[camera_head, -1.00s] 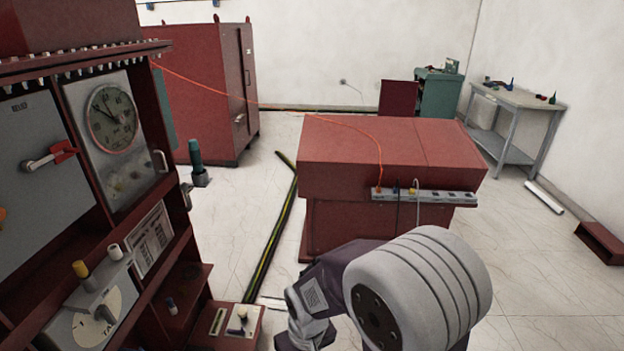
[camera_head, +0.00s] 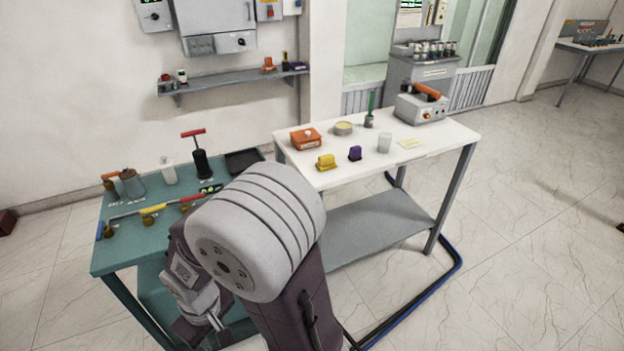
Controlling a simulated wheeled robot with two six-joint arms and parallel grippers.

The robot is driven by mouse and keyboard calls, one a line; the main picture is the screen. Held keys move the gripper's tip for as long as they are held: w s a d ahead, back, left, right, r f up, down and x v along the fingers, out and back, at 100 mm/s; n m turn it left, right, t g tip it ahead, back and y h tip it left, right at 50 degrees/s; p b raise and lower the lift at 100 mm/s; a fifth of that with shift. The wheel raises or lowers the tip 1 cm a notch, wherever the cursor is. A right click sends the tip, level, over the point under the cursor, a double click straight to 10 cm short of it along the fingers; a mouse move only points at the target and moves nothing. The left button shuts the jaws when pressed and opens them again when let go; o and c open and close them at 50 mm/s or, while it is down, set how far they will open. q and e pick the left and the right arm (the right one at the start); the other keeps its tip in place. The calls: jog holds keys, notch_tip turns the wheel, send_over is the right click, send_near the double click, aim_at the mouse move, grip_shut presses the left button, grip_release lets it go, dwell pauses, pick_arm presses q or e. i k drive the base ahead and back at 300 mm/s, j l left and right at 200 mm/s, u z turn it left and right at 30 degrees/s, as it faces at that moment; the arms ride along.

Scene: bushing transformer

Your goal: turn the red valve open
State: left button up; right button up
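A teal table (camera_head: 112,261) stands at the left in the head view. A black upright device with a red T-shaped handle (camera_head: 194,133) stands at the table's back. I cannot tell which red part is the valve. My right gripper (camera_head: 205,330) is low in front of the table's front edge, apart from the pipe. Its fingertips are too small and dark to judge. My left gripper is not in view.
A white table (camera_head: 440,140) with an orange box (camera_head: 306,139), a yellow item (camera_head: 326,162) and a grey instrument (camera_head: 420,108) adjoins on the right. A wall shelf (camera_head: 225,80) hangs behind.

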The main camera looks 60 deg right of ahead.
aim_at(185, 201)
jog(key=l+z, duration=0.1)
jog(key=z, duration=1.05)
jog(key=i+j, duration=0.05)
jog(key=j, duration=0.05)
